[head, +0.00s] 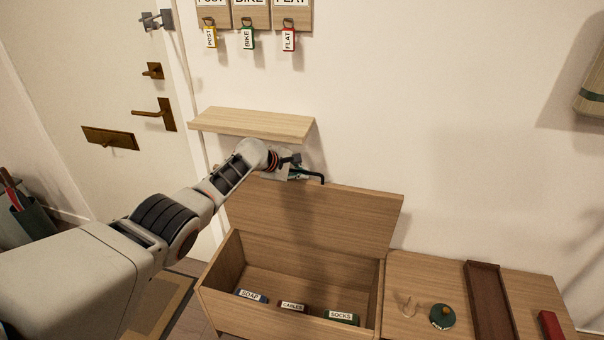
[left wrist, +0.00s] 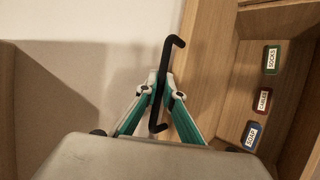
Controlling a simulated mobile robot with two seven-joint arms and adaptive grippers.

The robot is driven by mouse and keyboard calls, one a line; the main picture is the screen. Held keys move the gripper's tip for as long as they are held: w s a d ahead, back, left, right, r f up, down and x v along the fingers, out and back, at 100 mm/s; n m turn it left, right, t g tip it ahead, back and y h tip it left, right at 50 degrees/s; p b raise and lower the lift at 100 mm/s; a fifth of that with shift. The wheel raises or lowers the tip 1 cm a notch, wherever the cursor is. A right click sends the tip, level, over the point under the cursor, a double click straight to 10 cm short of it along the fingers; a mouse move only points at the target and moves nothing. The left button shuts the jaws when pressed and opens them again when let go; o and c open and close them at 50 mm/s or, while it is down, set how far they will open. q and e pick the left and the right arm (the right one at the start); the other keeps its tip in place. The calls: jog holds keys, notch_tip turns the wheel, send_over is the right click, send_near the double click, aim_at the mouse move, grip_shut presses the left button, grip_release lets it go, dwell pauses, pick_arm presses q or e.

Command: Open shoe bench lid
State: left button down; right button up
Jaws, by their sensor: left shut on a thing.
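The shoe bench (head: 290,325) stands against the wall with its wooden lid (head: 325,220) raised steeply, so the compartment is open to view. My left gripper (head: 293,170) is at the upper edge of the lid. In the left wrist view, the left gripper (left wrist: 161,88) has its teal-sided fingers shut on a black bar handle (left wrist: 165,72) with bent ends. The handle also shows in the head view (head: 313,175), at the lid's upper edge. The lid shows along the right of the fingers in the left wrist view (left wrist: 205,65). My right gripper is out of view.
Labelled blocks, SOAP (head: 251,296), CABLES (head: 292,306) and SOCKS (head: 342,318), lie inside the bench. A small wall shelf (head: 252,123) sits just above the gripper. A brown tray (head: 490,300) and a round green item (head: 441,317) are on the top at right.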

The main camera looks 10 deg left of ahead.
pick_arm(q)
jog(key=c, duration=2.2)
grip_release()
jog(key=shift+f, duration=0.15)
jog(key=shift+o, duration=0.2)
jog(key=v, duration=1.2)
jog(key=shift+a, duration=0.1)
jog(key=s+d+f+m+y, duration=0.25)
jog(key=s+f+m, duration=0.65)
jog(key=s+f, duration=1.25)
jog(key=s+f+m+t, duration=0.1)
jog(key=s+m, duration=0.4)
jog(key=s, duration=0.6)
jog(key=s+d+f+m, duration=0.1)
jog(key=s+f+m, duration=0.3)
jog(key=s, duration=0.8)
jog(key=shift+s+d+f+m+t, duration=0.15)
jog(key=shift+s+d+m+t, duration=0.25)
jog(key=shift+m, duration=0.6)
